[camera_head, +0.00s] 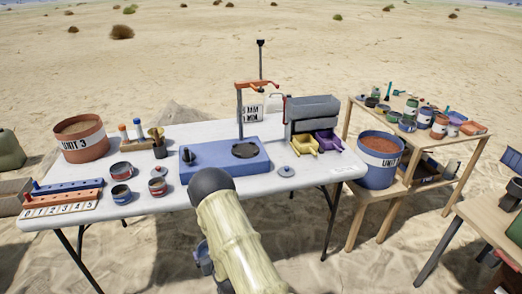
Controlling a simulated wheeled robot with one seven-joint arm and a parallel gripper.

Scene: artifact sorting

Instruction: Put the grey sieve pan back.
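I cannot single out the grey sieve pan with certainty. A dark round plate (245,150) sits on top of a blue base unit (225,163) in the middle of the white table (283,206). A small grey-blue disc (286,171) lies flat on the table just right of that unit. My arm rises from the bottom centre and covers part of the table's front edge. Its dark rounded joint overlaps the front of the blue unit in the picture. My gripper's fingers do not show, so what they hold is hidden.
A grey drawer unit (312,112) with yellow and purple trays stands at the table's back right. An orange bucket (82,139), small tins and a numbered rack (58,209) fill the left. Right of the table are a blue bucket (378,160) and a wooden shelf (454,191).

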